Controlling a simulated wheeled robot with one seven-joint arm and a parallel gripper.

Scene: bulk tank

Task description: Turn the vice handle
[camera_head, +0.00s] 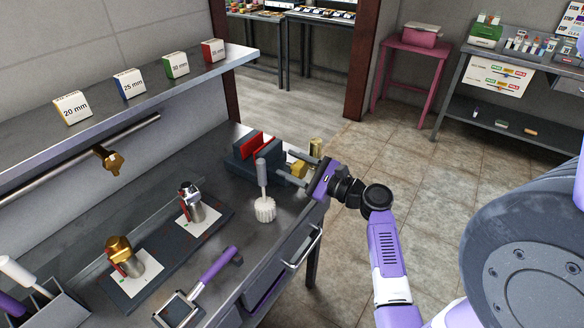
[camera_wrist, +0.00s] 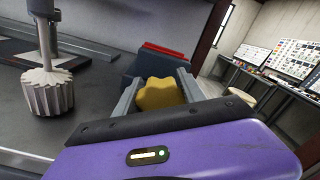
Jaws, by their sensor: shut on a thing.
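The vice (camera_head: 254,150) stands on the metal bench, dark grey with red jaw faces. It also shows in the wrist view (camera_wrist: 163,62). Its handle, a yellow lobed knob (camera_head: 299,169), is on the side facing my gripper. In the wrist view the yellow handle (camera_wrist: 162,94) sits between my two grey fingers. My gripper (camera_head: 297,168) has a purple body and reaches in from the right; it is shut on the handle. The fingertips' far ends are partly hidden by the knob and the vice.
A white fluted brush-like tool (camera_head: 264,208) with a grey handle stands close by, left of my gripper. A dark tray (camera_head: 165,262) holds two metal fittings. A purple-handled tool (camera_head: 208,276) lies in front. A shelf (camera_head: 140,95) with size cards overhangs the bench's back.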

